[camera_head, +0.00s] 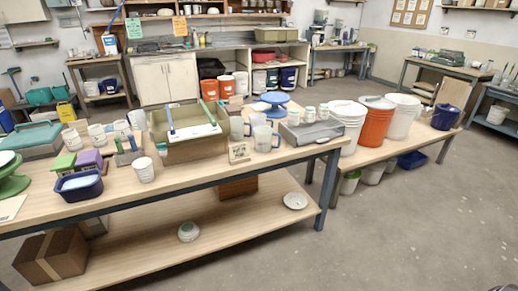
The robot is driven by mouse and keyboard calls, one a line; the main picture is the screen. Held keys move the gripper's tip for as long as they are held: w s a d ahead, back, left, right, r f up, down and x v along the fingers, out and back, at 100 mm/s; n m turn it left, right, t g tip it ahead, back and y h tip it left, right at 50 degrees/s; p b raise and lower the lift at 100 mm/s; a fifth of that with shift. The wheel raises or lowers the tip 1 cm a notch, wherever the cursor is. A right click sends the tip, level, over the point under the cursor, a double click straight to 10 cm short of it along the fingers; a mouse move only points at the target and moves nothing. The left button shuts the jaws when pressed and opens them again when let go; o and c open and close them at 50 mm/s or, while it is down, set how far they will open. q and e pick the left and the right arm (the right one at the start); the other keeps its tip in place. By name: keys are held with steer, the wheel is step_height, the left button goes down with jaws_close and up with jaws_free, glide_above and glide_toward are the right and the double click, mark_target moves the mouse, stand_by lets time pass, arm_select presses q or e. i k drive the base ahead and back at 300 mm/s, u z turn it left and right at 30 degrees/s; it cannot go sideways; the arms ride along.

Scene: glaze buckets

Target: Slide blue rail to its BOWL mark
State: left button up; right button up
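A light blue bar (169,118), probably the blue rail, lies at the left part of an olive-tan tub (159,128) on the long wooden table. A similar green bar (206,111) lies farther right on the tub. A white strip (194,134) runs along the tub's front and touches or lies near both bars' near ends. A small card (239,153) with dark marks stands in front of the tub; its writing is too small to read, and I cannot make out a BOWL mark. Neither of my grippers shows.
Clear measuring jugs (265,137) and a grey tray (311,131) stand right of the tub. A white cup (143,170) and a blue basin (80,186) stand to its left. Large white and orange buckets (375,121) stand on a bench at right. The table's front edge is mostly clear.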

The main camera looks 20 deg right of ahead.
mark_target(173, 132)
steer(key=k, duration=0.55)
steer(key=z, duration=0.85)
steer(key=i, duration=1.1)
steer(key=u, duration=0.35)
